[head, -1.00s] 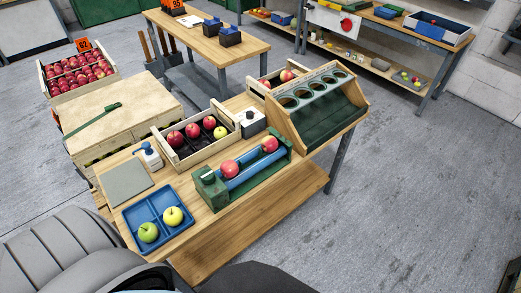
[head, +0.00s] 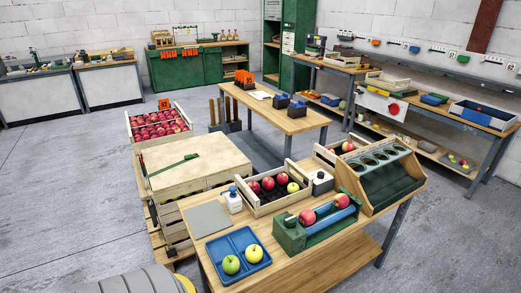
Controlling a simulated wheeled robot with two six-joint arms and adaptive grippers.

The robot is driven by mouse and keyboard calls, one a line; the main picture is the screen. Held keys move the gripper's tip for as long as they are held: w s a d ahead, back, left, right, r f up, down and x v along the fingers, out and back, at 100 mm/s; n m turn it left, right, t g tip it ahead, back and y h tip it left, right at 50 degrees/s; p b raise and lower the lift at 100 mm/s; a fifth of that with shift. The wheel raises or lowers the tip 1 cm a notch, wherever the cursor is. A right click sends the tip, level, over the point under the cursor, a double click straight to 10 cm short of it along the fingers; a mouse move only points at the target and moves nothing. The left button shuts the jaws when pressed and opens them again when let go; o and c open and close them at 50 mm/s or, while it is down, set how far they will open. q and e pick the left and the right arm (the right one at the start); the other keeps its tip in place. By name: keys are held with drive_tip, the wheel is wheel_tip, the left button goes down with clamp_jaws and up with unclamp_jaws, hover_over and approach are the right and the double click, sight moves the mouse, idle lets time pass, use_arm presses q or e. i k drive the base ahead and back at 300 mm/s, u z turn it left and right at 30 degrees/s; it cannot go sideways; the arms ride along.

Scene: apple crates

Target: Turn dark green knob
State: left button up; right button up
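A green roller device (head: 289,238) with a blue roller stands near the front middle of the wooden workbench. Two red apples rest on its blue roller (head: 325,222). A small knob (head: 291,218) sits on top of the device's green end box; it is too small to tell its exact colour or how it is turned. A white box (head: 320,186) with a dark knob on top stands behind the device. Neither of my grippers shows in the head view.
A blue tray (head: 211,249) with two apples, a grey mat (head: 208,219) and a white pump bottle (head: 234,204) lie left of the device. An apple crate (head: 265,207) stands behind it, and a green sorting rack (head: 390,187) to the right.

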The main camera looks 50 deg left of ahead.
sight(290, 220)
drive_tip(key=z, duration=0.05)
drive_tip(key=k, duration=0.15)
drive_tip(key=u, duration=1.05)
